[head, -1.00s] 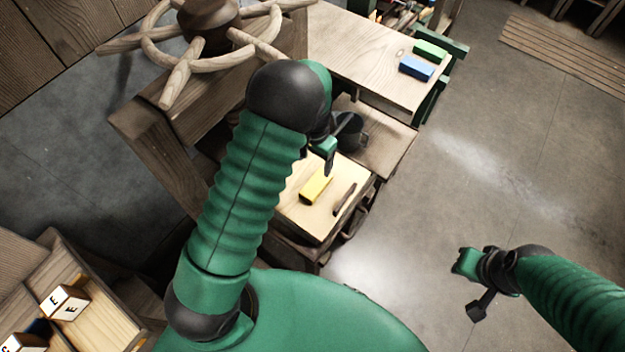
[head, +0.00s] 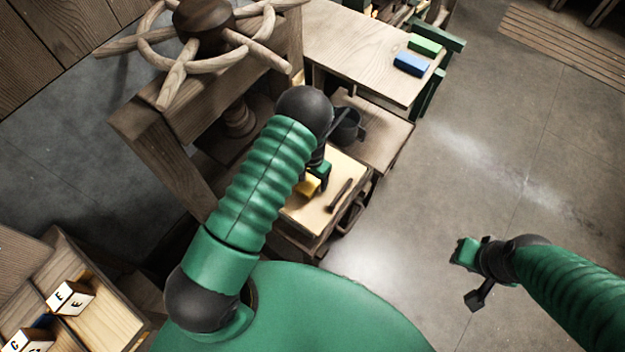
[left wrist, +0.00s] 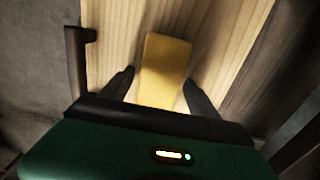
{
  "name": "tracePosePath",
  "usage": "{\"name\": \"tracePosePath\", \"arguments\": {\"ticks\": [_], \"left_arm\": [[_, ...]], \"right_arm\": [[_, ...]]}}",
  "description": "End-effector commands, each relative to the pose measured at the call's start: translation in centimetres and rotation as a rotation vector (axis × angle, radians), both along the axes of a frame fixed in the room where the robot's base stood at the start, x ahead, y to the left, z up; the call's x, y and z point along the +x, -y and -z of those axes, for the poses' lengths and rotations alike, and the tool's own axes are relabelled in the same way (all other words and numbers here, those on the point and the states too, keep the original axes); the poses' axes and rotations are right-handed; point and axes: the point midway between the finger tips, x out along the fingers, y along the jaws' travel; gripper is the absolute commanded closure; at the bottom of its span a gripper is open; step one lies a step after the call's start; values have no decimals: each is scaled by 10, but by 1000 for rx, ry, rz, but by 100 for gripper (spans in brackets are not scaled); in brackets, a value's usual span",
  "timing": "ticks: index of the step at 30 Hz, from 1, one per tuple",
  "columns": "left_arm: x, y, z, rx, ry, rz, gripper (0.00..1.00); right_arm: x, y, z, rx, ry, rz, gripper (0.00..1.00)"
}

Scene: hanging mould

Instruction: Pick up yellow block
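The yellow block (head: 308,187) lies on a light wooden board in the head view, partly hidden by my left gripper (head: 319,180). In the left wrist view the yellow block (left wrist: 165,68) lies lengthwise between the two dark fingers of my left gripper (left wrist: 158,90). The fingers are apart, with a gap on each side of the block. My right gripper (head: 474,275) hangs over bare floor at the right, away from the block; its fingers look spread apart.
Blue (head: 411,63) and green (head: 425,44) blocks lie on the far table. A wooden wheel (head: 205,30) stands at upper left, lettered cubes (head: 70,299) at lower left.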

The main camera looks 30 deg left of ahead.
Motion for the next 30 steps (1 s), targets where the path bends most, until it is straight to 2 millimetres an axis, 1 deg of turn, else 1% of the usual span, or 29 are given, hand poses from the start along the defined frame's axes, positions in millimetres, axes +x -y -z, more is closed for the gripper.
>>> {"name": "tracePosePath", "arguments": {"ticks": [1, 2, 14, 15, 20, 23, 26, 29, 30], "left_arm": [[0, 0, 0, 0, 0, 0, 38], [0, 0, 0, 0, 0, 0, 42], [0, 0, 0, 0, 0, 0, 94], [0, 0, 0, 0, 0, 0, 95], [0, 0, 0, 0, 0, 0, 96], [1, -1, -4, 0, 1, 1, 96], [2, 0, -14, 0, 2, 1, 96], [2, 0, -34, -1, 5, 1, 96], [2, 0, -45, -1, 6, 2, 96]], "right_arm": [[0, 0, 0, 0, 0, 0, 75], [0, 0, 0, 0, 0, 0, 75], [0, 0, 0, 0, 0, 0, 75], [0, 0, 0, 0, 0, 0, 75], [0, 0, 0, 0, 0, 0, 75], [0, 0, 1, 0, 0, 0, 75], [0, 0, 3, 0, 0, 0, 75], [0, 0, 7, 0, 0, 0, 75], [0, 0, 9, 0, 0, 0, 75]]}}
